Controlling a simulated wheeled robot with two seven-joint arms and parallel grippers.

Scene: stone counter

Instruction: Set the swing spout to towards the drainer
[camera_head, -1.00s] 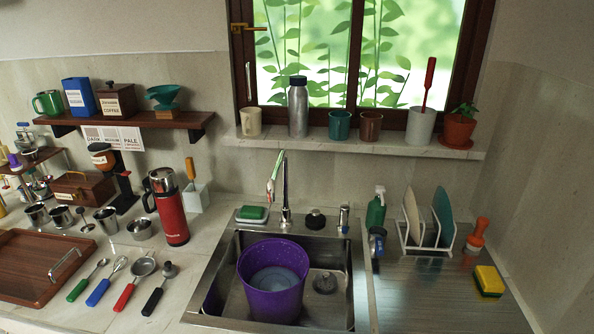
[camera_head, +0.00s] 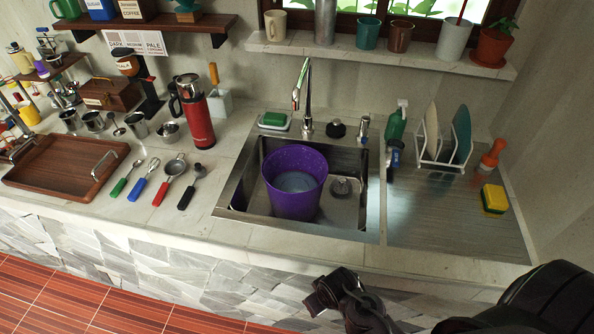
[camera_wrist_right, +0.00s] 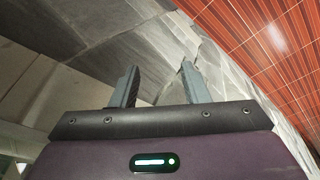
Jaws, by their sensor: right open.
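The swing spout (camera_head: 300,84) rises from a tap at the back of the sink, and its upper end leans forward and a little left in the head view. The drainer (camera_head: 455,215) is the ribbed metal surface right of the sink. My right gripper (camera_head: 322,297) is low in front of the counter, well away from the spout. In the right wrist view its two fingers (camera_wrist_right: 157,85) stand apart with nothing between them. My left gripper is not in view.
A purple bucket (camera_head: 295,190) stands in the sink (camera_head: 246,178). A dish rack with plates (camera_head: 433,158), a green bottle (camera_head: 396,124) and a yellow sponge (camera_head: 494,199) are on the right. A red flask (camera_head: 197,118) stands left of the sink. The counter's front edge lies between my gripper and the sink.

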